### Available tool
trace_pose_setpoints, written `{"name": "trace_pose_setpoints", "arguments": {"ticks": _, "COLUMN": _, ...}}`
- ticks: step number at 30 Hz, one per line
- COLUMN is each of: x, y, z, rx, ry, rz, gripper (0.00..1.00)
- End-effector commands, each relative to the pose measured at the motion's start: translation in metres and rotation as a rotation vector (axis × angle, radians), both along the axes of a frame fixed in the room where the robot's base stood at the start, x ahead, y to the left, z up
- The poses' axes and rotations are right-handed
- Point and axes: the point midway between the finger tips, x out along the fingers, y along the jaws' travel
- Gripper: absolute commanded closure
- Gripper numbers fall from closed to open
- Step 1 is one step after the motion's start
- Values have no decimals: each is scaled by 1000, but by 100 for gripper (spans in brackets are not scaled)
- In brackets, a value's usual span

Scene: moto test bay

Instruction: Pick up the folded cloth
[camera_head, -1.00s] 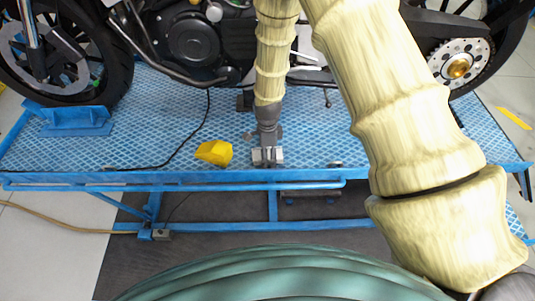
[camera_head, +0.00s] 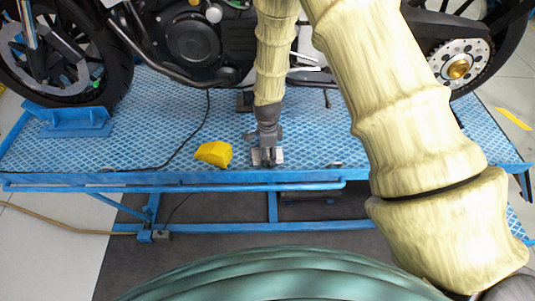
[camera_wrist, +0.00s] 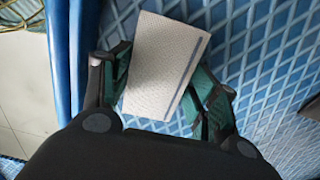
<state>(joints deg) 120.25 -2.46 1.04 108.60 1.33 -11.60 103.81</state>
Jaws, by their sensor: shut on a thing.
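In the head view my gripper (camera_head: 267,157) points down near the platform's front edge, and pale edges of the cloth (camera_head: 279,157) show beside the fingers.
The blue patterned platform (camera_head: 140,130) carries a motorcycle (camera_head: 195,42) behind my gripper. A yellow object (camera_head: 214,154) lies just left of it. A black cable (camera_head: 185,143) runs farther left. The platform's front rail (camera_head: 100,186) is close.

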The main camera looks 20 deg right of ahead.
Motion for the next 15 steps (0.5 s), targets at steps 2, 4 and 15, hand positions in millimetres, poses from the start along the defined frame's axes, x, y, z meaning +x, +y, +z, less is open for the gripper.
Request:
{"name": "trace_pose_setpoints", "arguments": {"ticks": 2, "x": 1, "y": 0, "z": 5, "rx": 0, "ry": -2, "rz": 0, "gripper": 60}}
{"name": "trace_pose_setpoints", "arguments": {"ticks": 4, "x": 0, "y": 0, "z": 10, "rx": 0, "ry": -1, "rz": -1, "gripper": 60}}
{"name": "trace_pose_setpoints", "arguments": {"ticks": 15, "x": -37, "y": 4, "z": 31, "rx": 1, "ry": 2, "rz": -1, "gripper": 60}}
